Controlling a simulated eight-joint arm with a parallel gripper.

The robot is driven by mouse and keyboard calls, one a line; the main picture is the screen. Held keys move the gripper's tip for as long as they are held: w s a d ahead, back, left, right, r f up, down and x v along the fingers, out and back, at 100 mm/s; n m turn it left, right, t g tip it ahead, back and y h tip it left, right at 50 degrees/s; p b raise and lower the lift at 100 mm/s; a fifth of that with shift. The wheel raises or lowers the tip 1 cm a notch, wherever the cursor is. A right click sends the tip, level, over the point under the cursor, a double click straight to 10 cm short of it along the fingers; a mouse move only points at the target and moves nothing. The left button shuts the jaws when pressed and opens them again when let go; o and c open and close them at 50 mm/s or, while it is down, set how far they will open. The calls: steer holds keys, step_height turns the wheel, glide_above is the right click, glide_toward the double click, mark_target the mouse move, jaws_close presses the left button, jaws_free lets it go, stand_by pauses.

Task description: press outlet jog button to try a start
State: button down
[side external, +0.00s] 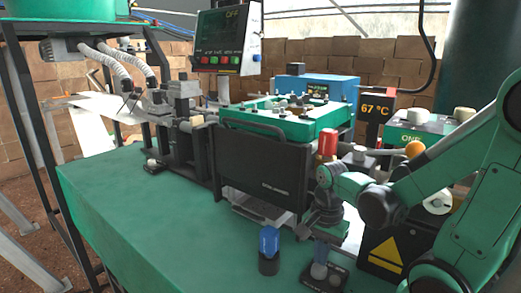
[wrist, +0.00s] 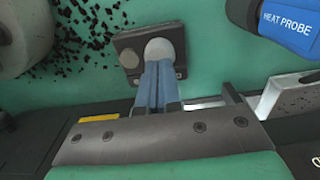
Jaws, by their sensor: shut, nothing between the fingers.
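A small dark button box (side external: 337,281) sits on the green bench at the front, below my gripper. In the wrist view the box (wrist: 128,50) has a pale round button (wrist: 160,48) on top. My gripper (side external: 319,268) points down at the box with its fingers together and nothing held. In the wrist view the blue-grey fingertips (wrist: 161,62) overlap the near edge of the button. I cannot tell whether they touch it or how far it is pressed. Part of the button is hidden behind the fingers.
A blue heat probe (side external: 269,241) stands in a dark holder left of the box; it also shows in the wrist view (wrist: 285,20). A black machine guard (side external: 262,175) stands behind. A control panel (side external: 226,40) reads OFF. Dark crumbs (wrist: 85,30) lie on the bench. The front left bench is clear.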

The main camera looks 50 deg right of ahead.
steer(key=shift+f, duration=0.8)
stand_by(0.4)
steer(key=shift+r, duration=1.2)
steer(key=shift+r, duration=1.5)
